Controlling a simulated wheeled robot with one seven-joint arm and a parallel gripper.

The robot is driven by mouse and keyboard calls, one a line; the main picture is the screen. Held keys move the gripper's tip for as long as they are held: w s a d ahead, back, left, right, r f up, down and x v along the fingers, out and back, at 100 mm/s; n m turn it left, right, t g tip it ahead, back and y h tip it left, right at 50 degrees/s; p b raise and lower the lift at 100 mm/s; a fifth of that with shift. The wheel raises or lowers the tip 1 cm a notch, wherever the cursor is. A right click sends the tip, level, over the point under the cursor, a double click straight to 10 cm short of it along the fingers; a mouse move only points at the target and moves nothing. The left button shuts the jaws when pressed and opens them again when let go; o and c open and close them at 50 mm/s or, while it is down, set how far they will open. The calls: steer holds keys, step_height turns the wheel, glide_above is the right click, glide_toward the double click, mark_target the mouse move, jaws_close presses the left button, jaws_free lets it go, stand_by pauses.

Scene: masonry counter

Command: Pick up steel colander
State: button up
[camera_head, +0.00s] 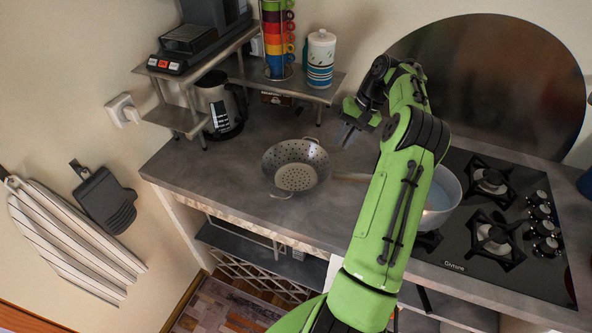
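The steel colander (296,168) is a round, perforated grey bowl with small handles. It sits upright on the grey counter near its front edge, left of my arm. It looks empty. My gripper (346,134) is to the right of the colander and slightly farther back, apart from it. Its dark fingers point down and left, with what looks like a narrow gap between them. The fingers are small in this view, and nothing shows between them.
A pot (441,198) with a handle reaching left stands on the hob (500,223), partly behind my arm. A kettle (219,105) and a metal shelf (284,84) with stacked cups (277,38) and a canister (320,60) stand behind. The counter (222,172) left of the colander is clear.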

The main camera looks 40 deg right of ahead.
steer(key=s+d+f, duration=0.1)
steer(key=f, duration=0.1)
steer(key=b, duration=0.3)
glide_toward(317, 183)
step_height(317, 183, down, 2)
steer(key=shift+w+f, duration=0.1)
steer(key=shift+f, duration=0.05)
steer(key=shift+m, duration=0.3)
steer(key=x, duration=0.5)
steer(key=shift+w+a+f+b, duration=0.15)
steer(key=shift+w+f+b, duration=0.05)
steer(key=shift+w+b, duration=0.15)
steer(key=shift+s+r, duration=0.1)
jaws_close()
